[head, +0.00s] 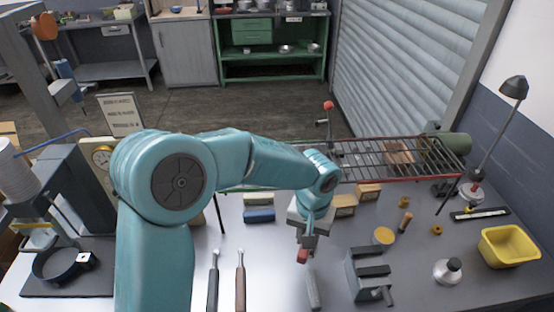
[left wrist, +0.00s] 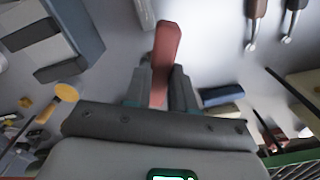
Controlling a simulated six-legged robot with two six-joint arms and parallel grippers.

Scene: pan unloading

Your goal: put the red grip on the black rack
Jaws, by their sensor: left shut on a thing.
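My left gripper (head: 306,243) hangs over the middle of the grey bench. It is shut on the red grip (head: 303,256), a small dull red piece. In the left wrist view my left gripper (left wrist: 160,92) has its fingers on either side of the red grip (left wrist: 166,48), which sticks out beyond them. The grip appears held above the bench. A long rack with dark bars (head: 375,160) and a red front rail stands along the back right of the bench. I cannot tell surely that it is the black rack. My right gripper is not in view.
A dark grey vise-like block (head: 368,274) stands right of the gripper. A grey handle (head: 312,289) lies just in front. Two long tools (head: 240,283) lie to the left. A yellow bin (head: 510,246) and a lamp (head: 513,88) are at the right.

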